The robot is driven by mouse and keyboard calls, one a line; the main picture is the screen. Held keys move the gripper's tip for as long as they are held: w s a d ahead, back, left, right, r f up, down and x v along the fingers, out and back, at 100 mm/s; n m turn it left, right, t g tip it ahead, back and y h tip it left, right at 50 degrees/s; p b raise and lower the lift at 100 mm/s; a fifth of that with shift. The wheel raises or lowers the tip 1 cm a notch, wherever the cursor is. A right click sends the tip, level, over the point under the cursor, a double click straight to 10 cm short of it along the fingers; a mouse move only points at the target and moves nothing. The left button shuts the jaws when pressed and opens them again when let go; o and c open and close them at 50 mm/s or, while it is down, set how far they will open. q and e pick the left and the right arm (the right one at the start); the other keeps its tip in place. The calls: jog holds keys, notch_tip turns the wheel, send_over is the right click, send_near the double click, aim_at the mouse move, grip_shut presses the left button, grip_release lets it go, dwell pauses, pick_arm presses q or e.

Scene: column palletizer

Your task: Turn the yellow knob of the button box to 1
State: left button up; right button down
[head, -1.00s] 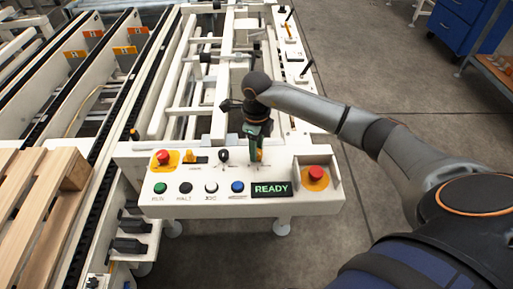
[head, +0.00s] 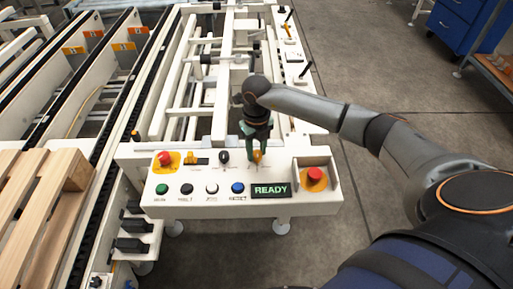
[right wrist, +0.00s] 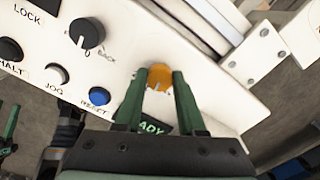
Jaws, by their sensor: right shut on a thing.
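The white button box (head: 160,212) stands in front of the conveyor. Its yellow knob (head: 257,157) is on the top panel, above the READY display. My right gripper (head: 257,153) points down over this knob. In the right wrist view the rounded yellow knob (right wrist: 159,74) sits between the two green fingertips (right wrist: 160,80), and the gripper is shut on it. The fingers partly cover the knob's sides. The knob's scale marks are hidden or too small to read, so its setting cannot be told. My left gripper is not clearly seen.
A black knob (head: 223,156) is just left of the yellow one. A row of push buttons, including a blue one (head: 237,187), runs along the front. The green READY display (head: 271,190) is lit. A red emergency button (head: 315,174) sits at right.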

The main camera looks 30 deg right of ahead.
aim_at(257, 153)
jog(key=shift+m, duration=0.9)
jog(key=c, duration=0.5)
grip_release()
notch_tip(257, 153, up, 13)
jog(key=shift+f, duration=0.2)
